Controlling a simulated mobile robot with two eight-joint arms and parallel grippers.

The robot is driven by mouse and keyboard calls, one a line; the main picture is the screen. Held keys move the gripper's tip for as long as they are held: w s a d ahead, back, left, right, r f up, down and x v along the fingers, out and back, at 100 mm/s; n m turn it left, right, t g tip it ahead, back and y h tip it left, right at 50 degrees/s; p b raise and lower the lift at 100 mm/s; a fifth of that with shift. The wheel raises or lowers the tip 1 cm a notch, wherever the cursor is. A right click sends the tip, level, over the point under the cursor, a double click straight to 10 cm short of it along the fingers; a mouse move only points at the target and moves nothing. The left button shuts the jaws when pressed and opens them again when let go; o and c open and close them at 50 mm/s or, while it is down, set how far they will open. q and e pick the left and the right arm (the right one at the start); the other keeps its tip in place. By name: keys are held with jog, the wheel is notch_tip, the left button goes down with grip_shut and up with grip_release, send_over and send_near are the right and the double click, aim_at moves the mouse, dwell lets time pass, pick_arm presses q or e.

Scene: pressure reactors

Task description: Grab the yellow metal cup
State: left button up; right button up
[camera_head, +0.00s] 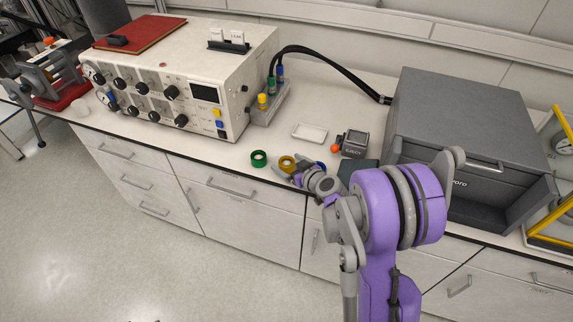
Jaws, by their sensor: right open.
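The yellow metal cup (287,162) stands on the white counter near its front edge, just right of a green cup (258,158). A blue cup (320,165) sits to its right, mostly hidden behind my right arm. My right gripper (294,173) is open, at the near right side of the yellow cup and very close to it. It partly covers the yellow cup's near side, and I cannot tell whether it touches. My left gripper is not in view.
A white tray (310,132) and a small grey device (354,142) with an orange knob lie behind the cups. A cream control box (190,70) stands left, a dark grey cabinet (455,110) right. Counter left of the green cup is clear.

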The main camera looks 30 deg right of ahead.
jog(key=shift+c, duration=0.9)
jog(key=c, duration=1.4)
